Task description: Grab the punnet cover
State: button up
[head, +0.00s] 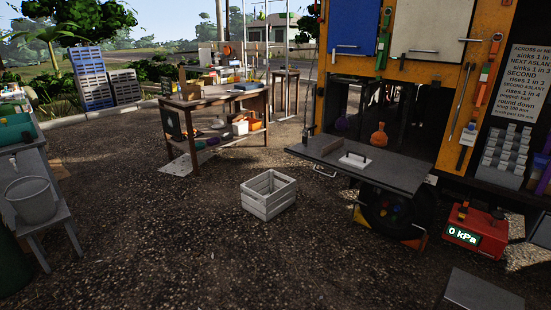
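A flat white plate with a raised handle (355,160) lies on the dark grey fold-down shelf (395,177) of the orange truck; it may be the punnet cover, but I cannot tell for sure. No punnet can be made out beside it. My gripper is not in view.
A pale slatted crate (256,202) stands on the gravel, left of the shelf. A red box reading 0 kPa (476,228) stands at the right. A wooden workbench (216,99) is farther back. A bucket on a stool (31,203) is at the left. Open gravel lies in front.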

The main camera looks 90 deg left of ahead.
aim_at(350, 160)
jog(key=u, duration=2.6)
jog(key=i, duration=3.6)
